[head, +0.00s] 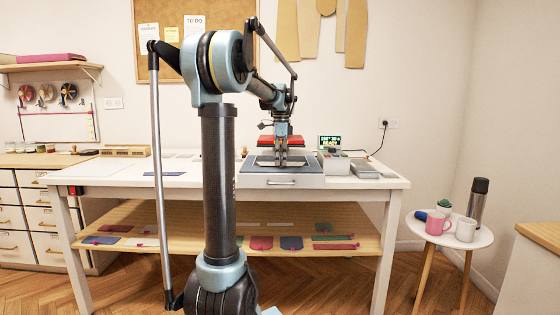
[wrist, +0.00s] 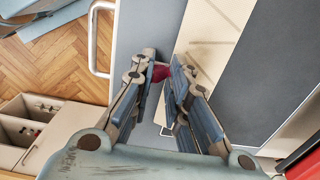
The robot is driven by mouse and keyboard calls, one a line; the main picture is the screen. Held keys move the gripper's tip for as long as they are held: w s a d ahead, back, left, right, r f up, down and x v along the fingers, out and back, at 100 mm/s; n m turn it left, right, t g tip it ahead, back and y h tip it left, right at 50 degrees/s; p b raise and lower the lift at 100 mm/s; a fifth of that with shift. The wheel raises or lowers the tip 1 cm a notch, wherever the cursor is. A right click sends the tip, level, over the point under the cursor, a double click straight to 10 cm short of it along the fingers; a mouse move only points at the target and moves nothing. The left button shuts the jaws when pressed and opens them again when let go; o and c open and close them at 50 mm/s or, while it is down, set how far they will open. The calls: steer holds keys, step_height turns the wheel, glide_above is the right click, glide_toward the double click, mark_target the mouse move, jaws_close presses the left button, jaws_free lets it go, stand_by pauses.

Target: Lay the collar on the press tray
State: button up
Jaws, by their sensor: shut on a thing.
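I cannot tell whether the collar touches the tray.
The press's red upper part (head: 295,140) stands just behind my gripper. A control box with a lit display (head: 330,141) is to its right. Several coloured fabric pieces lie on the wooden shelf (head: 190,240) below.

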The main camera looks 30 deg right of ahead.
steer(key=shift+f, duration=0.15)
steer(key=o, duration=0.7)
step_height(320, 180, up, 12)
steer(key=shift+r, duration=0.15)
steer(key=s+a+f+n, duration=0.2)
steer(key=a+f+n, duration=0.2)
steer(key=a, duration=0.5)
steer(key=s+a+f+n+t, duration=0.1)
steer(key=s+a+f+n, duration=0.3)
steer(key=a, duration=0.5)
steer(key=s+a+f+n, duration=0.1)
steer(key=a+f+n, duration=0.35)
steer(key=a, duration=0.45)
steer(key=s+a+f+n, duration=0.4)
steer(key=s+f, duration=0.1)
steer(key=f, duration=0.3)
steer(key=s+a+f+n, duration=0.4)
steer(key=s+a+f, duration=0.1)
steer(key=f, duration=0.3)
steer(key=s+a+f+n+t, duration=0.1)
steer(key=s+a+f+n, duration=0.3)
steer(key=s+f, duration=0.2)
steer(key=shift+s+a+f, duration=0.1)
steer(key=shift+f, duration=0.35)
steer(key=shift+s+a+f, duration=0.1)
steer(key=shift+f, duration=0.35)
